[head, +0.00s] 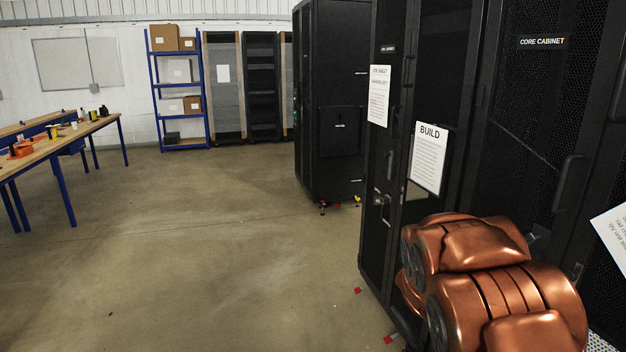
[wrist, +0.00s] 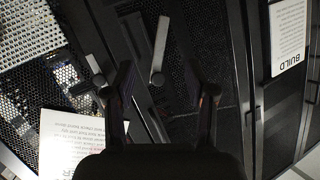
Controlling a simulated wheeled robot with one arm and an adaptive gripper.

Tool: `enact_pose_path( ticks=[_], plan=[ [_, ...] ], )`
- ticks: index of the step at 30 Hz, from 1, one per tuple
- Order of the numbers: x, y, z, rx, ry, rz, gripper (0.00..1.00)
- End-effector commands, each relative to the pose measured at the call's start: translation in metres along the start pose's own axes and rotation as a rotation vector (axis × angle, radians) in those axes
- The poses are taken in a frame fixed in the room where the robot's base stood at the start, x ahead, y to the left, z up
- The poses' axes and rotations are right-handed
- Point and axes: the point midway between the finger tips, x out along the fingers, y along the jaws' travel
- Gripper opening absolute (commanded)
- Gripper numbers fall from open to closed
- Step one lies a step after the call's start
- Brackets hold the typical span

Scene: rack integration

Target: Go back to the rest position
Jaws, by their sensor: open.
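My gripper (wrist: 160,85) shows in the wrist view as two dark fingers spread apart, with nothing held between them. Behind the fingers are black mesh rack doors (wrist: 205,40) with grey handles (wrist: 160,42); I cannot tell how far off they are. In the head view my copper-coloured arm is folded at the lower right, in front of the black core cabinet (head: 535,85). The gripper itself is hidden in that view.
A cabinet door carries a BUILD sheet (head: 428,158), also in the wrist view (wrist: 288,38). Another black rack (head: 325,150) stands beyond. Workbenches (head: 95,128) are at left and a blue shelf (head: 180,145) at the back. The concrete floor (head: 200,250) between is clear.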

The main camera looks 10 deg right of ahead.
Motion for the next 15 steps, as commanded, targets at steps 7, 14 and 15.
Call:
enact_pose_path(
  ticks=[7,14,15],
  plan=[
    [-0.078,-0.064,0.053,-0.084,-0.342,-0.245,0.55],
    [-0.176,-0.080,0.097,-0.239,-0.638,-0.421,0.55],
    [-0.193,-0.078,0.104,-0.274,-0.686,-0.446,0.55]
  ],
)
